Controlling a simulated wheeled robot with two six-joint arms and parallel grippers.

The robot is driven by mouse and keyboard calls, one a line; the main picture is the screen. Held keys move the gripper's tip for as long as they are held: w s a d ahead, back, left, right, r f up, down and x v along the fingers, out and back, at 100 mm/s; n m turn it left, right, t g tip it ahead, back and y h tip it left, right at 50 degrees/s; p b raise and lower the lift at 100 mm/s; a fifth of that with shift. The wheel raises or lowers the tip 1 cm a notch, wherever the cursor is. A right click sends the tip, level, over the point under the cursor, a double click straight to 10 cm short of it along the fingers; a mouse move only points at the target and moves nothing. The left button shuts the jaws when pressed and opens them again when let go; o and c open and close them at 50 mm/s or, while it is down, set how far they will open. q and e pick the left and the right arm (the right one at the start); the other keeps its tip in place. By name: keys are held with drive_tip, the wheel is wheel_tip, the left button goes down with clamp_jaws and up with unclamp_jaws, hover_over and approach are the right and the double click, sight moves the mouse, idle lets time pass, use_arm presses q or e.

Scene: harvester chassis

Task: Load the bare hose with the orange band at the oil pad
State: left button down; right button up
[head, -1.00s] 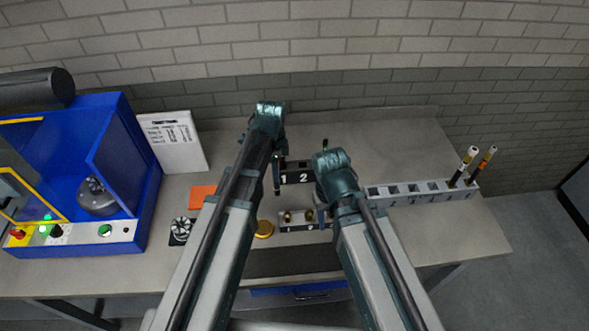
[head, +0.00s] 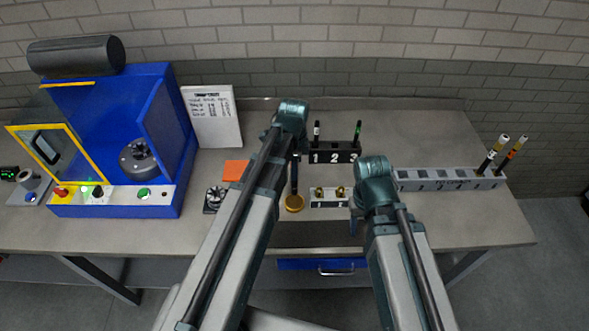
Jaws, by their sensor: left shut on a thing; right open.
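My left gripper (head: 294,160) is shut on a thin dark hose (head: 294,181) hanging roughly upright. Its lower end is at or just above a round gold pad (head: 294,204), which may be the oil pad; I cannot tell if they touch. No colour band shows on the held hose. My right gripper (head: 354,222) is open, largely hidden by its own wrist, right of the small silver block (head: 328,203) with brass fittings. A hose with an orange band (head: 516,148) stands in the grey rack (head: 450,185) at right, beside one with a pale yellow band (head: 496,152).
A black numbered rack (head: 335,157) behind holds a white-banded and a green-topped hose. A blue machine (head: 115,200) with an open yellow-framed door stands left, by a white sign (head: 213,118). An orange square (head: 236,171) and a black finned part (head: 214,199) lie near my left arm.

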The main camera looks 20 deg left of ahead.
use_arm(q)
drive_tip(key=shift+f+b, duration=1.85)
drive_tip(key=shift+f, duration=0.4)
drive_tip(key=shift+f+b, duration=0.45)
drive_tip(key=shift+b, duration=0.05)
drive_tip(key=shift+s, duration=0.1)
idle(0.4)
drive_tip(key=shift+r+p, duration=0.5)
drive_tip(key=shift+p, duration=0.05)
wheel_tip(320, 180, up, 6)
drive_tip(key=p, duration=0.6)
drive_tip(key=shift+d+f, duration=0.1)
